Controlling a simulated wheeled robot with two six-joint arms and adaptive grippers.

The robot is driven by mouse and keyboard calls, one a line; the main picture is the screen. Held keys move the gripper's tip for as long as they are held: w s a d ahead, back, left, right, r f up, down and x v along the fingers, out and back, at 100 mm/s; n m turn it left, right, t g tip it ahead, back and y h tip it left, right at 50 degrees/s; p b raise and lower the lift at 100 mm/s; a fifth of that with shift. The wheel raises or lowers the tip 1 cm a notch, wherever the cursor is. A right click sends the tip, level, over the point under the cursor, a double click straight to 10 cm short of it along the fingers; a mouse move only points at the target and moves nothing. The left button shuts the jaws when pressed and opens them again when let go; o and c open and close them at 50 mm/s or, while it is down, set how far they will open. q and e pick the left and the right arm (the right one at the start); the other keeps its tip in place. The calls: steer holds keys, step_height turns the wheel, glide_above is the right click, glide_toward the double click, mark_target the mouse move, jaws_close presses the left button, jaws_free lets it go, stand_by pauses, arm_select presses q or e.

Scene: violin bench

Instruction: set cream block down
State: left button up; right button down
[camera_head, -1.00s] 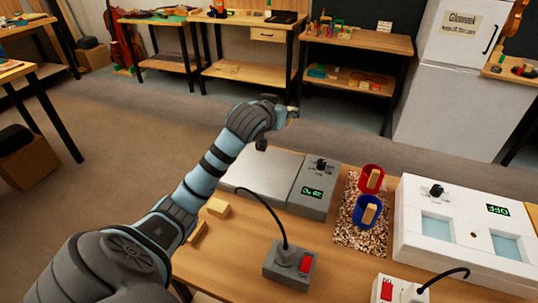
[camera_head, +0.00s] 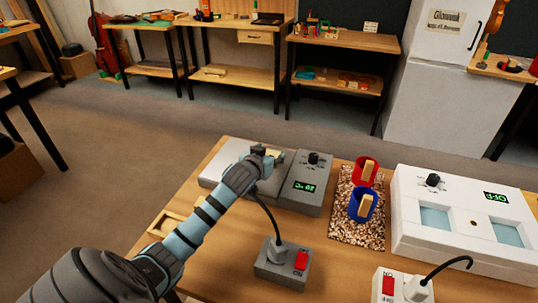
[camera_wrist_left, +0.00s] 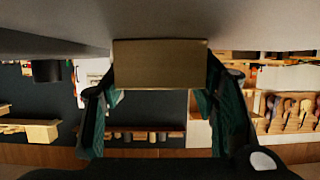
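The cream block (camera_wrist_left: 160,64) sits between the two fingers of my left gripper (camera_wrist_left: 160,90) in the left wrist view, with a finger against each side. In the head view, the left gripper (camera_head: 268,156) is low over the grey hot plate's flat metal top (camera_head: 222,172), and a small part of the block (camera_head: 276,156) shows at the fingertips. The block is right at the plate surface; I cannot tell whether it touches. My right gripper is not in view.
The plate's control box (camera_head: 301,195) with knob and green display is right of the gripper. A corded switch box (camera_head: 283,265) stands in front. A red cup (camera_head: 358,174) and a blue cup (camera_head: 354,208) stand on a speckled mat (camera_head: 342,232), left of a white unit (camera_head: 460,240).

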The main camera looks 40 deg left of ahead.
arm_select(q)
steer(key=o, duration=0.4)
steer(key=shift+c, duration=0.2)
steer(key=shift+s+r, duration=0.1)
steer(key=shift+r, duration=0.1)
steer(key=p+v, duration=0.3)
steer(key=v, duration=0.8)
steer(key=shift+r, duration=0.1)
steer(key=shift+s+d+r, duration=0.1)
steer(key=shift+s+d, duration=0.05)
steer(key=shift+s, duration=0.2)
steer(key=shift+p, duration=0.35)
